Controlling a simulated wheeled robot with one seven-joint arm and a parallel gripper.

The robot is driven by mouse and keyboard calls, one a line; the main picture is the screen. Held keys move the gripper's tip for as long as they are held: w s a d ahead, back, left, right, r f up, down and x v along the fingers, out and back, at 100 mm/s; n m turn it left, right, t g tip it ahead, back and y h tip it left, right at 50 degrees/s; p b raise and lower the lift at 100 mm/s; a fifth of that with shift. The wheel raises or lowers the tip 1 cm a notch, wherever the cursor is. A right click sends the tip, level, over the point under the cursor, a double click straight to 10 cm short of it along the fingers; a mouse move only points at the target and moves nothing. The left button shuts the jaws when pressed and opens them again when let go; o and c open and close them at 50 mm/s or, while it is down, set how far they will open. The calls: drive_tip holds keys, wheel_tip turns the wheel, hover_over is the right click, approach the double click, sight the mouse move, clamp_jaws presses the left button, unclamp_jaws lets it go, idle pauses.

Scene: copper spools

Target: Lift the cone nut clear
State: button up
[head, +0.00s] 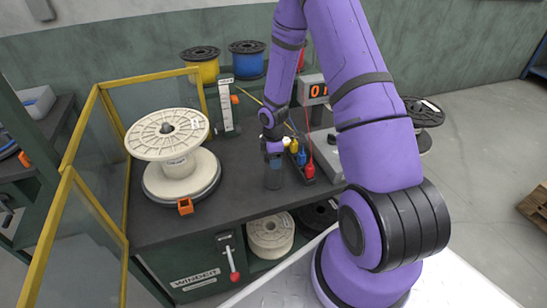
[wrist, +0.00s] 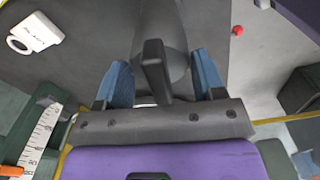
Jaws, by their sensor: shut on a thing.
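My gripper (head: 273,174) hangs over the dark bench, to the right of the large cream spool. In the wrist view its two blue fingers (wrist: 164,82) are on either side of a grey, rounded cone nut (wrist: 166,22) with a dark upright bar in front of it. The gripper is shut on this nut. The nut's far end is out of the wrist view, and its gap to the bench cannot be told. The cream spool (head: 168,150) stands upright on a round base, with a dark hub piece at its top centre.
A white scale stand (head: 226,107) is behind left of the gripper. Red, blue and yellow tools (head: 303,158) lie close at its right. A yellow-framed guard (head: 96,108) edges the bench's left. Yellow and blue spools (head: 247,60) stand behind. Bare bench lies between gripper and cream spool.

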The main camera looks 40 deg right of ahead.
drive_tip(key=shift+r, duration=3.35)
